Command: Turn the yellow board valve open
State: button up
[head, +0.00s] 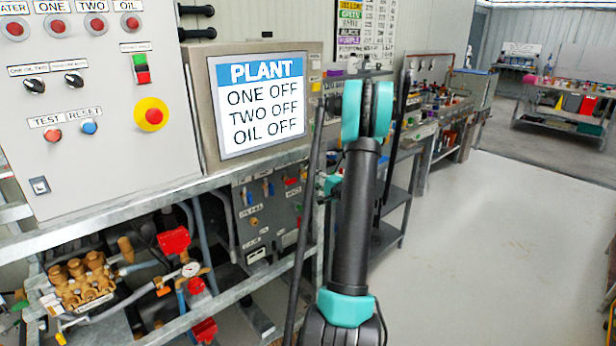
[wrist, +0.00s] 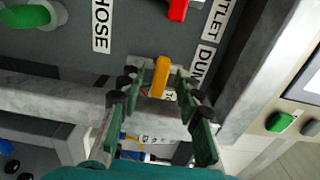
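The yellow valve handle (wrist: 161,77) shows in the wrist view as a short upright bar near the middle, on the dark valve board (wrist: 134,43). My gripper (wrist: 160,90) is open, with its green-padded fingers on either side of the yellow handle. There is a visible gap on both sides, and I cannot tell how far the tips are from the board. In the head view the valve board (head: 243,232) is beneath the screen, and my arm hides my gripper and part of the board's right side.
A red handle (wrist: 178,9) and a green handle (wrist: 31,14) are on the same board. A grey metal frame rail (wrist: 55,97) runs below it. In the head view the pump (head: 80,283) is at lower left, and open floor (head: 490,240) lies to the right.

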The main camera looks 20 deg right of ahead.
jog(key=shift+c, duration=0.3)
grip_shut()
jog(key=shift+n, duration=0.4)
jog(key=n, duration=0.3)
jog(key=shift+n, duration=0.4)
jog(key=n, duration=0.8)
jog(key=shift+n, duration=0.4)
jog(key=n, duration=0.4)
jog(key=shift+n, duration=0.4)
